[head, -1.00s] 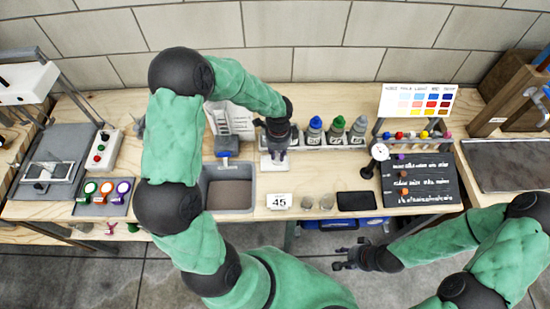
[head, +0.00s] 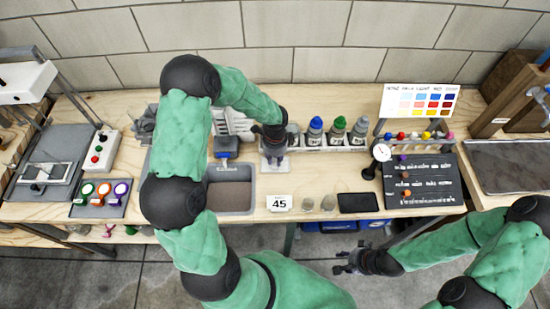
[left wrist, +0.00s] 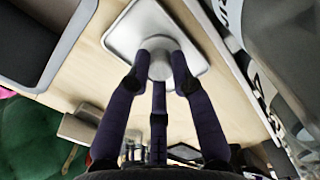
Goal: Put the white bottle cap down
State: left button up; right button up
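The white bottle cap (left wrist: 160,66) sits between the fingertips of my left gripper (left wrist: 160,75) in the left wrist view. The fingers close around its sides, just over or on a small pale square tray (left wrist: 120,38); I cannot tell if it touches the tray. In the head view my left gripper (head: 273,153) points down over this tray (head: 264,168), and the cap is hidden by the fingers. My right gripper (head: 345,263) is empty with fingers spread, in front of the bench.
Several grey bottles, with blue (head: 316,122) and green caps (head: 340,122), stand right of my left gripper. A grey bin (head: 252,207) is at its left. A "45" card (head: 279,203), two small cups and a black pad (head: 358,202) lie in front.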

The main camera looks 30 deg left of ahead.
aim_at(275, 160)
pick_arm(q)
jog(key=o, duration=0.3)
jog(key=shift+r, duration=0.3)
notch_tip(275, 160, up, 12)
jog(key=p, duration=0.3)
jog(key=shift+f, duration=0.15)
dwell(0.3)
